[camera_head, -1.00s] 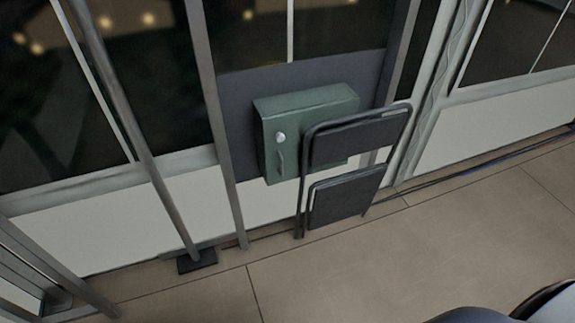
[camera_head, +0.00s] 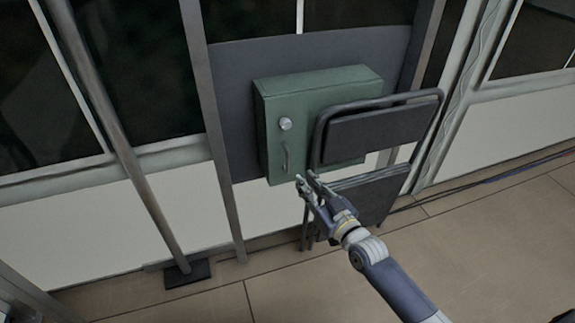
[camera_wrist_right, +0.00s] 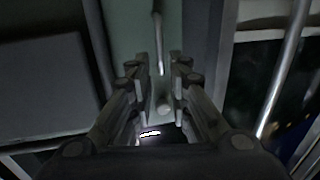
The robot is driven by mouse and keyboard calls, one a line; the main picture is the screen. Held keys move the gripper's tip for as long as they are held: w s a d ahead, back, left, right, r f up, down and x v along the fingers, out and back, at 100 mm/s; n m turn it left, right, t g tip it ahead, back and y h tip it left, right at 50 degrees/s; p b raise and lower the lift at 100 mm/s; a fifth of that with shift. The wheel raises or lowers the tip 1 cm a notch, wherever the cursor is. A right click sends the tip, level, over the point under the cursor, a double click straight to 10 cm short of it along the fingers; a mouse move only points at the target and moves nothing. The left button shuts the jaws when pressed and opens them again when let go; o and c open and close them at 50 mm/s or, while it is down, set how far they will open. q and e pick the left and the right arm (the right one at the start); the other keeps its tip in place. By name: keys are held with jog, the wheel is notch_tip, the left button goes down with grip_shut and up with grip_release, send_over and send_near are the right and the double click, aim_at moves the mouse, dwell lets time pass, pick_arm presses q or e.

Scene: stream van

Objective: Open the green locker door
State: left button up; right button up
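The green locker (camera_head: 300,92) is mounted on a dark panel between metal posts, and its door looks closed. A round silver knob (camera_head: 285,124) sits on its front, with a slim vertical handle (camera_head: 285,157) below it. My right gripper (camera_head: 306,180) is just below and right of the handle, in front of the folding chair. My left gripper is not in view.
A dark folding chair (camera_head: 370,135) stands close in front of the locker's right side and covers part of it. A metal pole (camera_head: 130,160) with a dark foot stands at left.

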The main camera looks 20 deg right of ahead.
aim_at(288, 163)
jog(key=b+x, duration=0.2)
jog(key=x, duration=0.7)
jog(key=shift+w+a, duration=0.15)
jog(key=shift+w, duration=0.15)
jog(key=shift+w+a, duration=0.1)
jog(key=shift+w, duration=0.4)
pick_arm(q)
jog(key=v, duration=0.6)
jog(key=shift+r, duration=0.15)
pick_arm(e)
jog(key=shift+r, duration=0.1)
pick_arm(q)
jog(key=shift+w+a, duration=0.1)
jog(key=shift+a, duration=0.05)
pick_arm(e)
grip_shut()
